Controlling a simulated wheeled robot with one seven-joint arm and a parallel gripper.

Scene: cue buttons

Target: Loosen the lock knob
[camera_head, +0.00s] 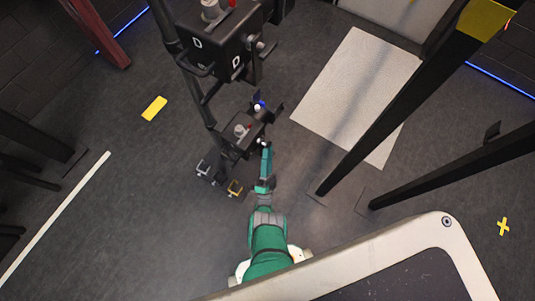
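My green and grey arm reaches up from the bottom of the head view. Its end, my gripper (264,148), is at the right side of a small black box (231,139). A small white round part (261,141) shows at the gripper's tip; I cannot tell whether they touch. The fingers are too small to tell open from shut. The box carries a grey knob-like part (240,130) on top. A white ball (257,107) with a blue part beside it is just behind. I cannot tell which of these is the lock knob.
A larger black box (215,45) on a dark frame stands above, with a side knob (260,45). Two small bracket-like parts, one grey (204,168) and one yellowish (235,187), are at lower left. Dark posts (400,110) stand at right. Open floor lies left.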

